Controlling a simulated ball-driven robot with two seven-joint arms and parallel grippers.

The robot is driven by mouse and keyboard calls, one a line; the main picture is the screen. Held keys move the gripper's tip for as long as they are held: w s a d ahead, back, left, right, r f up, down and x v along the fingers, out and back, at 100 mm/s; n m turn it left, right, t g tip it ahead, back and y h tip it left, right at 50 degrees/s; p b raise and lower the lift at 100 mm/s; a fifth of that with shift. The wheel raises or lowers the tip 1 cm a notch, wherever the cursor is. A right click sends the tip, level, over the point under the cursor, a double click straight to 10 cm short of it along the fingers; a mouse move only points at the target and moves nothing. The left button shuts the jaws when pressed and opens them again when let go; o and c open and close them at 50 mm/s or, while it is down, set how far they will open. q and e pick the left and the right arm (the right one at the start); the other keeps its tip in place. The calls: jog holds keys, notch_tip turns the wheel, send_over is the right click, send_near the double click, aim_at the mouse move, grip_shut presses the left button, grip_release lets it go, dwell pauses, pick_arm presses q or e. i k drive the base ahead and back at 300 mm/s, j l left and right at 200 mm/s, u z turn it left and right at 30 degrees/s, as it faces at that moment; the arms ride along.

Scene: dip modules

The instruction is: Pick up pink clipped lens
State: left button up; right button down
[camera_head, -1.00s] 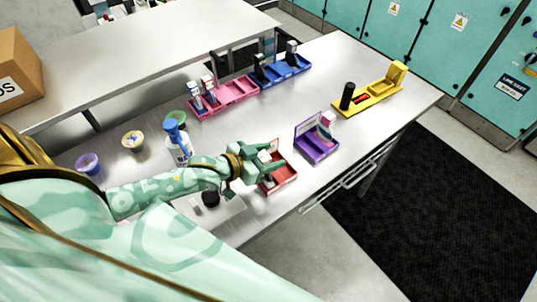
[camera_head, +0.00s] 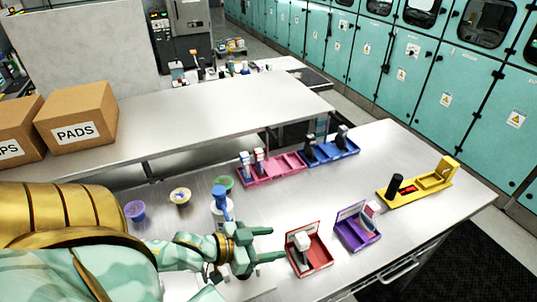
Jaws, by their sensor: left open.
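A small pink-and-white piece (camera_head: 373,208) sits in the purple tray (camera_head: 361,238); it may be the pink clipped lens, but it is too small to tell. A white-and-grey piece (camera_head: 301,241) stands in the red tray (camera_head: 318,262), left of the purple one. My left gripper (camera_head: 274,244) is open and empty. Its two fingers point right, toward the red tray, just left of it in the picture. My right gripper is not in view.
A spray bottle (camera_head: 222,212) stands behind my left wrist, near small cups (camera_head: 180,197). Pink (camera_head: 283,171) and blue (camera_head: 325,153) trays with upright pieces lie farther back. A yellow fixture (camera_head: 420,188) is at right. Bare tabletop lies between them.

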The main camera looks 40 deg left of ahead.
aim_at(367, 220)
jog(key=i+l+u, duration=0.15)
jog(key=u, duration=0.2)
jog(key=i+l+u, duration=0.5)
jog(key=u, duration=0.2)
